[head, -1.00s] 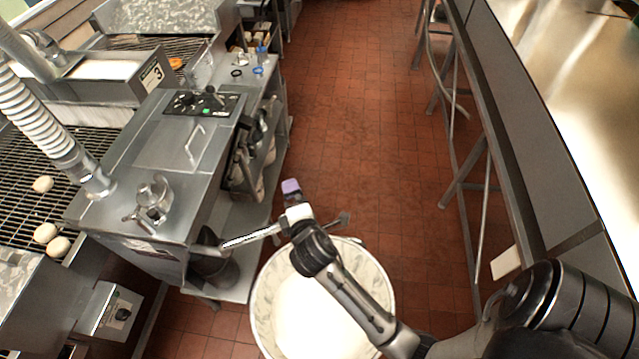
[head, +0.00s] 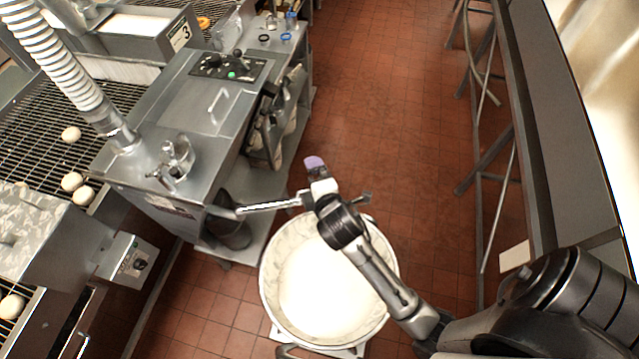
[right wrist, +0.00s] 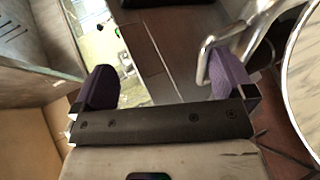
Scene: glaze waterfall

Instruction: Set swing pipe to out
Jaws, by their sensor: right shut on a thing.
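The swing pipe (head: 270,205) is a thin shiny metal pipe at the right side of the glazing machine (head: 170,150). It reaches out to the right, near the left rim of a white bucket (head: 265,275). My right gripper (head: 315,165), with purple fingertips, is at the pipe's outer end and shut on it. In the right wrist view the purple fingers stand apart, and a curved chrome pipe (right wrist: 268,18) lies by the right finger; the exact contact is partly hidden. My left gripper is not in view.
A lower shelf (head: 262,195) is beside the machine. A conveyor with dough pieces (head: 72,181) is at left. A long table (head: 540,130) is at right. The floor aisle (head: 390,130) between is clear.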

